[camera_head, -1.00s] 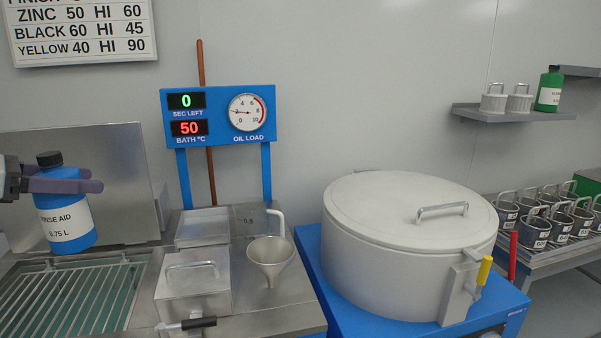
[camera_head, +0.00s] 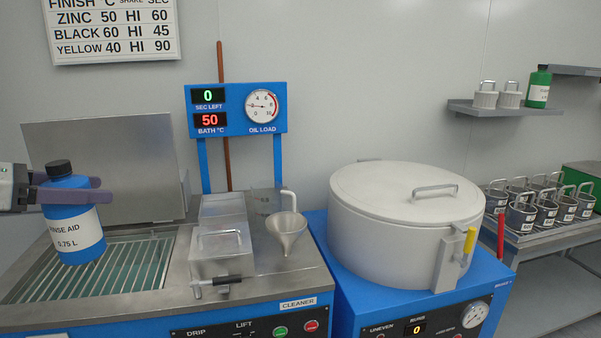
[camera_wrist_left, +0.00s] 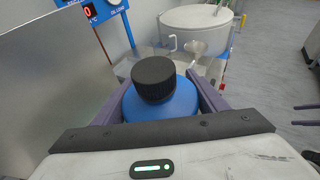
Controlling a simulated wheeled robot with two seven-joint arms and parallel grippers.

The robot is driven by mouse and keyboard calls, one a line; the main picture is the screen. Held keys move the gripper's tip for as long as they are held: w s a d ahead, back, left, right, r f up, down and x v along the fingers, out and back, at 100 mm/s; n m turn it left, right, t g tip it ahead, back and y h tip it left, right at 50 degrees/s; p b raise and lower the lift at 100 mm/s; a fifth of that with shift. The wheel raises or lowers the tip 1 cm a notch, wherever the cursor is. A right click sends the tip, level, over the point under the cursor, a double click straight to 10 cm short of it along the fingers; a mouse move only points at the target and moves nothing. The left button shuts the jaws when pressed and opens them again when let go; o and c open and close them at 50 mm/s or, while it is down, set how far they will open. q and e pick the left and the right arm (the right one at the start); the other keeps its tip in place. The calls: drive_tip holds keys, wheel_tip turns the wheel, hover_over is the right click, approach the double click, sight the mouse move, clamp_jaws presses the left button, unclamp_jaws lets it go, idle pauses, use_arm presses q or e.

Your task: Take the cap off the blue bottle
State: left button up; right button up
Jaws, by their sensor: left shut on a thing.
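The blue bottle (camera_head: 78,237) has a white label reading "RINSE AID 0.75 L". Its black cap (camera_head: 59,168) is on its top. My left gripper (camera_head: 75,191) comes in from the left, shut on the bottle's upper body just below the cap. The bottle is held slightly tilted above the drip grid. In the left wrist view, the black ribbed cap (camera_wrist_left: 154,79) and the blue bottle shoulder (camera_wrist_left: 160,108) show between the two purple fingers of the left gripper (camera_wrist_left: 160,105).
Below the bottle is a metal drip grid (camera_head: 128,272). To its right are a lidded steel box (camera_head: 219,266) and a funnel (camera_head: 286,231). A large round lidded drum (camera_head: 404,238) stands centre right. A shelf (camera_head: 497,110) carries a green bottle (camera_head: 537,92).

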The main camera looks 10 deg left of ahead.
use_arm(q)
drive_tip(key=s+d+f+m+g+h, duration=0.1)
drive_tip(key=s+d+f, duration=0.4)
drive_tip(key=d, duration=0.5)
drive_tip(key=s+d+f+m+g+h, duration=0.1)
drive_tip(key=s+d+f, duration=0.4)
drive_tip(key=d, duration=0.5)
drive_tip(key=s+d+f+m+g+h, duration=0.1)
drive_tip(key=s+d+f+m, duration=0.1)
drive_tip(key=s+d+f, duration=0.4)
drive_tip(key=d+f, duration=0.1)
drive_tip(key=d, duration=0.3)
drive_tip(key=shift+f+h, duration=0.2)
drive_tip(key=shift+h, duration=0.1)
use_arm(e)
drive_tip(key=shift+s, duration=0.2)
